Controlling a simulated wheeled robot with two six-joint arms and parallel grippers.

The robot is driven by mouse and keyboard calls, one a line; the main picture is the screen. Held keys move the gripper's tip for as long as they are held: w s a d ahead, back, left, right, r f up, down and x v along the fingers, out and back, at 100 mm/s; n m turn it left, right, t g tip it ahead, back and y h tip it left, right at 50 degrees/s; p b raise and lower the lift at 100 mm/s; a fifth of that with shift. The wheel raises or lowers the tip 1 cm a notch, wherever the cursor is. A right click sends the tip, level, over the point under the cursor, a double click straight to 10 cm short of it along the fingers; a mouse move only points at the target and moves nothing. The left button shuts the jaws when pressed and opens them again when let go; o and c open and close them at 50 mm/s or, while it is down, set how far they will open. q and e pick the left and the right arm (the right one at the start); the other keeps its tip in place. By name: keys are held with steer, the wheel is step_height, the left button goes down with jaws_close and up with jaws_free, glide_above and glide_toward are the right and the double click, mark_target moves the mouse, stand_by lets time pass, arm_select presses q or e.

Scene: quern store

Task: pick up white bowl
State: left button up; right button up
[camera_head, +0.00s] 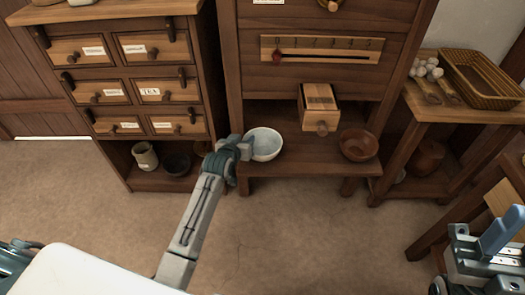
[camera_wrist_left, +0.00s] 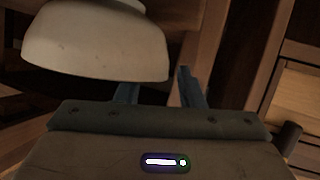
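The white bowl (camera_head: 264,144) stands on the low shelf of the wooden cabinet, left of the small drawer. My left gripper (camera_head: 238,146) reaches its left side. In the left wrist view the bowl (camera_wrist_left: 95,45) looms at upper left. The left gripper's fingers (camera_wrist_left: 158,90) are apart there. One finger is partly hidden by the bowl's edge, and the other stands to the right with a gap between it and the bowl. I cannot tell whether either finger touches the bowl. My right gripper (camera_head: 490,245) is at the lower right, away from the bowl; its opening is unclear.
A reddish-brown bowl (camera_head: 359,145) stands on the same shelf (camera_head: 300,160), farther right. A small open drawer (camera_head: 319,110) juts out between the bowls. A labelled drawer cabinet (camera_head: 130,85) stands left, and a side table with a wicker tray (camera_head: 482,80) stands right.

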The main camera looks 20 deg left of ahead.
arm_select(q)
steer(key=shift+w+f, duration=0.3)
steer(key=shift+w, duration=0.45)
jaws_close()
steer(key=shift+r, duration=0.1)
